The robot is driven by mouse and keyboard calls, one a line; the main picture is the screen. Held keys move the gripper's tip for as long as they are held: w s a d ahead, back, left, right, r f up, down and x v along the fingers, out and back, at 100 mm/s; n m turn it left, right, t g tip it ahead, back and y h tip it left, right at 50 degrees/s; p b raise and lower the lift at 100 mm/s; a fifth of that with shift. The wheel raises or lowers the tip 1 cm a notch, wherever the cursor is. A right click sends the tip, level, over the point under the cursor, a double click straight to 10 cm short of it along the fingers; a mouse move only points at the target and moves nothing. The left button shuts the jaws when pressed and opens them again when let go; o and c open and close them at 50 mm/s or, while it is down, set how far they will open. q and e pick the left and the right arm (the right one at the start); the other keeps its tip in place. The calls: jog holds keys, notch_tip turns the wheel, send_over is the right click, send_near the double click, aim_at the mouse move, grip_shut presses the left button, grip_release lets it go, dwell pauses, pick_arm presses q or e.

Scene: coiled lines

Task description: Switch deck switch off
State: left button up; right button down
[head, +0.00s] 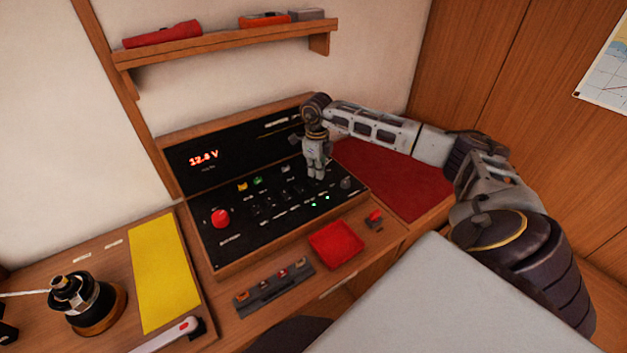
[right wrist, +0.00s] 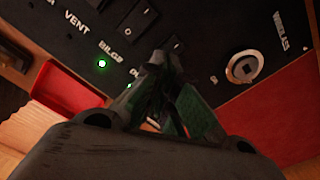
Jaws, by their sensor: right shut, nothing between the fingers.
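The black switch panel (head: 238,215) sits on the desk against the wall. The right wrist view shows labels VENT, BILGE and one starting with D, partly hidden by my fingers. The dark rocker (right wrist: 172,44) above that D label, apparently the deck switch, is partly covered by the fingertips; its tilt is unclear. A small green light (right wrist: 128,86) glows below that label, and another (right wrist: 102,63) glows by BILGE. My right gripper (head: 316,176) points down over the panel's right part, shut and empty, its tips (right wrist: 157,62) close to the rocker; contact is unclear. My left gripper is out of view.
A round key-type switch (right wrist: 245,68) lies right of the fingertips. A red knob (head: 221,218) is at the panel's left. A red tray (head: 336,245) and small red-topped switch (head: 375,217) lie in front. A shelf (head: 220,45) hangs above.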

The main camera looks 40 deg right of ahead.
aim_at(316, 184)
jog(key=shift+r+p, duration=0.8)
jog(key=shift+r, duration=0.8)
